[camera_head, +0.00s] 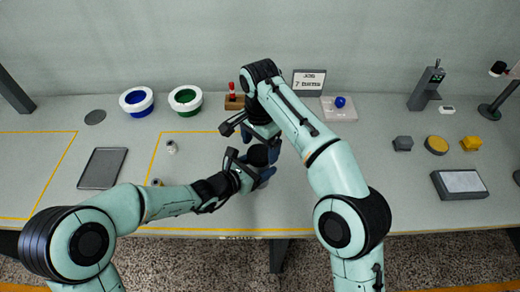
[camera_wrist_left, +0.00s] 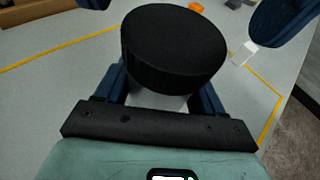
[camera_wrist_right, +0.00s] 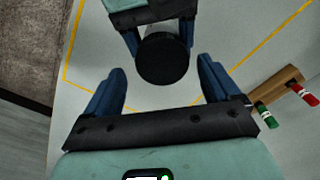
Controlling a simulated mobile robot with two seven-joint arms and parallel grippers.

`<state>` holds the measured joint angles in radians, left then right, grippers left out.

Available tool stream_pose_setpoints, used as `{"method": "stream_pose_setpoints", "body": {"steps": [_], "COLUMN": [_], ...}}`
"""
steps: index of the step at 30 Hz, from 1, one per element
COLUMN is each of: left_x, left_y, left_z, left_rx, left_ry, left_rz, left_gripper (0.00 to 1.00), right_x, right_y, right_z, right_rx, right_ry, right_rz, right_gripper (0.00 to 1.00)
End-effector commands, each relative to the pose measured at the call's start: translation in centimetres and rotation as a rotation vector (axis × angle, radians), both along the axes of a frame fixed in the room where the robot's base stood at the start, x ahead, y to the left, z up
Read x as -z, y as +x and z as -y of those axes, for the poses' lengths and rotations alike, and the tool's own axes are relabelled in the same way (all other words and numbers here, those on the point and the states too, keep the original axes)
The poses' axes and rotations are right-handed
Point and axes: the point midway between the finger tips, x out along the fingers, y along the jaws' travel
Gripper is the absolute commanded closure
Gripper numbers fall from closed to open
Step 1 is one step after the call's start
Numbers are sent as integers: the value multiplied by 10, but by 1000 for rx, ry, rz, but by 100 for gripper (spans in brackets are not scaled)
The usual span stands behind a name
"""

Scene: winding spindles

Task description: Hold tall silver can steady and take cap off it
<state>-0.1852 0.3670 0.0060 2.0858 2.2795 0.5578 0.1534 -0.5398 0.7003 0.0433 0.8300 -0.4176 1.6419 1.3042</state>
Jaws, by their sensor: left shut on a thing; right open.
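The tall silver can shows only as a small pale strip of its side (camera_wrist_left: 160,100) under its wide black cap (camera_wrist_left: 175,45) in the left wrist view. The cap also shows in the head view (camera_head: 257,155) and the right wrist view (camera_wrist_right: 161,60). My left gripper (camera_head: 256,168) is shut on the can below the cap, one blue finger on each side. My right gripper (camera_head: 262,140) is open and empty, just behind the cap in the head view. In the right wrist view its fingers (camera_wrist_right: 158,92) are spread wide, with the cap ahead between them and apart from both.
A wooden block with red and green pieces (camera_wrist_right: 283,92) lies beside my right gripper. Blue (camera_head: 136,101) and green (camera_head: 185,100) ringed bowls stand at the back left. A grey tray (camera_head: 102,168) lies at left. Several small blocks and a dark-framed panel (camera_head: 459,184) are at right.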

Motion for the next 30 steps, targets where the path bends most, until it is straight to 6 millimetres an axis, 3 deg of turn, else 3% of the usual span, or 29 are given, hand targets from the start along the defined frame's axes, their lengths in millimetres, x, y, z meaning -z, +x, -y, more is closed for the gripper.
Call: {"method": "stream_pose_setpoints", "body": {"steps": [6,17,22,23,30], "left_x": [0,0,0,0,0], "left_y": [0,0,0,0,1], "left_z": [0,0,0,0,-1], "left_rx": [0,0,0,-1,-4], "left_ry": [-1,-1,-1,0,0], "left_rz": [1,1,1,0,0], "left_gripper": [100,100,100,100,100], "right_x": [23,27,27,27,28], "right_y": [0,0,0,0,0], "right_z": [0,0,0,0,0], "right_rx": [0,0,-1,-1,-51], "right_ry": [0,1,0,0,-1], "right_rz": [0,1,0,0,-2], "right_gripper": [11,11,63,68,69]}}
